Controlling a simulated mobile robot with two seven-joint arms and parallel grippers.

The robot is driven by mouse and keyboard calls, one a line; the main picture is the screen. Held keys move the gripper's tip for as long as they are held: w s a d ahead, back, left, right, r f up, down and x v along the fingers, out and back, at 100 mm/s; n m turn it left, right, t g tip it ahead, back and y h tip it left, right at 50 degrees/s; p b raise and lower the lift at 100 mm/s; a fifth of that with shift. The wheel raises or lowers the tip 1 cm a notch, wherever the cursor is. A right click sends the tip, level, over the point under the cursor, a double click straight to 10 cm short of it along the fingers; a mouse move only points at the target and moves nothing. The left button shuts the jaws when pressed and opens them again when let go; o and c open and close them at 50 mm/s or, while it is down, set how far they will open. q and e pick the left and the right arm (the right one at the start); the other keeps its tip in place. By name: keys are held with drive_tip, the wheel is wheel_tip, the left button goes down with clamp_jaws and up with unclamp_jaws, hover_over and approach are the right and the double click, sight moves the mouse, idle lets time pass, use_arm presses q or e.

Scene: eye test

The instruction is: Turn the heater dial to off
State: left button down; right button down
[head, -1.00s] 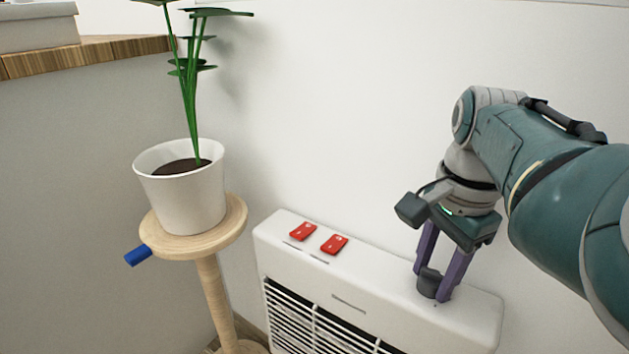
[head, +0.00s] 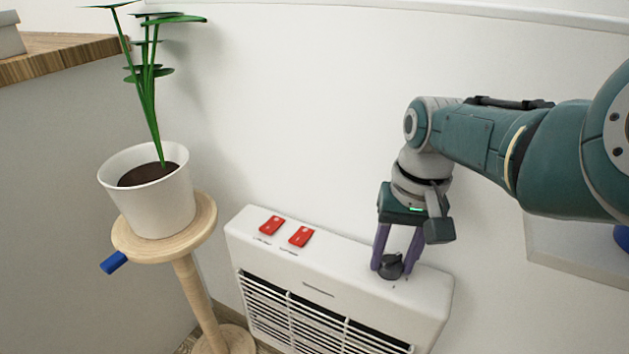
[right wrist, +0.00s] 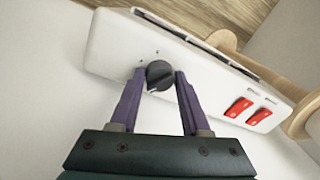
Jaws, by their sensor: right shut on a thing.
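The white heater (head: 345,285) stands against the wall. Its dark dial (head: 391,266) is on the right end of its top face. My right gripper (head: 392,268) points down over the heater and is shut on the dial, one purple finger on each side. In the right wrist view the round dial (right wrist: 159,74) sits between the fingertips, and a pale pointer mark on it faces the lower left. Small marks lie around the dial, too small to read. My left gripper is not in view.
Two red switches (head: 271,225) (head: 301,236) are on the left of the heater's top. A potted plant (head: 155,200) stands on a round wooden stand (head: 207,212) left of the heater, with a blue object (head: 113,262) at its edge. The wall behind is bare.

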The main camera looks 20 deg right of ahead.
sight(397, 256)
drive_tip(key=n, duration=0.3)
drive_tip(key=shift+d+n, duration=0.1)
drive_tip(key=shift+n, duration=0.2)
drive_tip(key=shift+n+b, duration=0.3)
drive_tip(key=shift+n, duration=1.3)
drive_tip(key=shift+c, duration=1.9)
unclamp_jaws()
drive_tip(key=r+p, duration=0.4)
drive_tip(key=r, duration=0.1)
drive_tip(key=r+p, duration=0.2)
drive_tip(key=shift+d+r+p, duration=0.25)
drive_tip(key=shift+r+p, duration=0.05)
drive_tip(key=shift+p, duration=0.1)
